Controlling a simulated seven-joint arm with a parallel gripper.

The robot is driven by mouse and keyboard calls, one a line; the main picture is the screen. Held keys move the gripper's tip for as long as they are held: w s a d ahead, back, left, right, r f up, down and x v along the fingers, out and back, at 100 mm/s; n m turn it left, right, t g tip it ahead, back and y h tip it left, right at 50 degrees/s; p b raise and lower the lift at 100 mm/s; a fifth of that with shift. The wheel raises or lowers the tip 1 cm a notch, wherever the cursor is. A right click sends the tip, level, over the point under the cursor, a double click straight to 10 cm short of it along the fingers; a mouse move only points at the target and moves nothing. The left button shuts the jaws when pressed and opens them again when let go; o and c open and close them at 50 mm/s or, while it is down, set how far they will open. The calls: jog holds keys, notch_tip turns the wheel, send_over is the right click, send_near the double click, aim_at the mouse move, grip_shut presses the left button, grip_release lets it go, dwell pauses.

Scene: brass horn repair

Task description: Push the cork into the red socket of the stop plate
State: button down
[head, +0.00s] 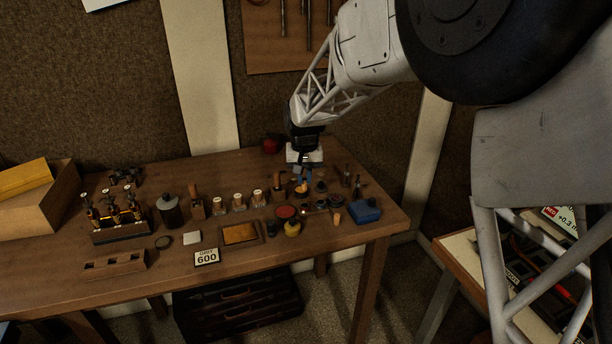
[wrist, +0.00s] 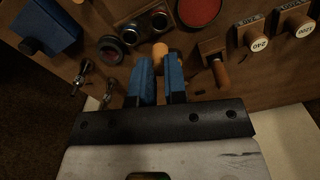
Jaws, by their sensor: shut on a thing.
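My gripper (wrist: 161,72) points down, its two blue fingers shut on the cork (wrist: 159,53), a tan cylinder whose end shows past the fingertips. In the head view my gripper (head: 302,174) is over the back right part of the bench, with the small cork (head: 301,188) below it.
A blue block (head: 367,212) stands near the bench's right end. A red disc (wrist: 200,10) and a dark round knob (wrist: 110,50) flank the plate. A wooden-handled tool (wrist: 218,66) stands right of the fingers in the wrist view. Small metal fittings (wrist: 82,76) stand left.

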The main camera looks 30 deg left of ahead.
aim_at(304, 189)
jog(key=shift+f+n, duration=0.1)
jog(key=shift+n, duration=0.3)
jog(key=shift+f, duration=2.25)
jog(key=shift+f, duration=1.5)
dwell(0.5)
jog(key=c, duration=0.7)
grip_release()
jog(key=shift+r, duration=0.15)
jog(key=shift+r, duration=3.3)
